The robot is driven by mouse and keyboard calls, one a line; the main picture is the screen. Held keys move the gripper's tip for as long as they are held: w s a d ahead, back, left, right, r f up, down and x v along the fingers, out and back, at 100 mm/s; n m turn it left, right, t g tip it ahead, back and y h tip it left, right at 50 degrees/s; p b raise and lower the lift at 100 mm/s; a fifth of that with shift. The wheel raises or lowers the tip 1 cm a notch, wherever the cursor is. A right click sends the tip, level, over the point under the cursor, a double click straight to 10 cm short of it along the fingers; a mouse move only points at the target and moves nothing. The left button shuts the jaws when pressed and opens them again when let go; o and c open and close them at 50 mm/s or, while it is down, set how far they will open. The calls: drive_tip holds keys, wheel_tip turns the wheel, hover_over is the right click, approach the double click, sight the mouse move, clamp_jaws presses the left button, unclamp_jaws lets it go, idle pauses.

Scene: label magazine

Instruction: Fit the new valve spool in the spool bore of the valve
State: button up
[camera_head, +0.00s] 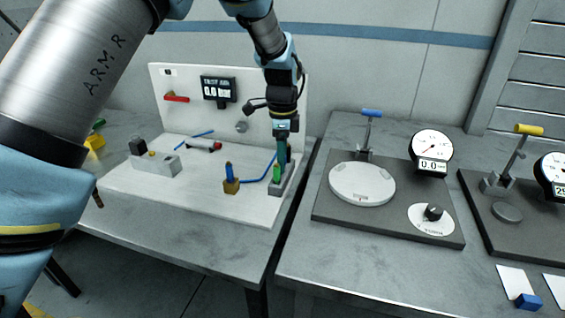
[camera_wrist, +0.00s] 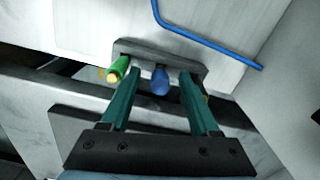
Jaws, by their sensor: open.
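My gripper (camera_wrist: 160,92) is open and points down over a small grey holder (camera_head: 274,191) near the white board's right edge. In the wrist view, the grey holder (camera_wrist: 143,52) carries a green part with a yellow tip (camera_wrist: 117,69) and a blue round-ended part (camera_wrist: 160,82). The blue part appears between my two green fingers, with gaps on both sides; the green part is outside the left finger. Which part is the new spool I cannot tell. A brass block (camera_head: 231,187) with a blue-topped piece stands to the left. A pale grey block (camera_head: 155,163) with a black part stands farther left; its bore is not discernible.
A blue bent tube (camera_head: 262,178) lies between the brass block and holder. A red-and-grey cylinder (camera_head: 203,146) lies farther back. The upright white panel (camera_head: 185,115) carries a display (camera_head: 219,89). A dark plate with a white disc (camera_head: 362,184) is on the right table, across a gap.

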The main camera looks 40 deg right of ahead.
drive_tip(key=shift+c, duration=0.4)
clamp_jaws()
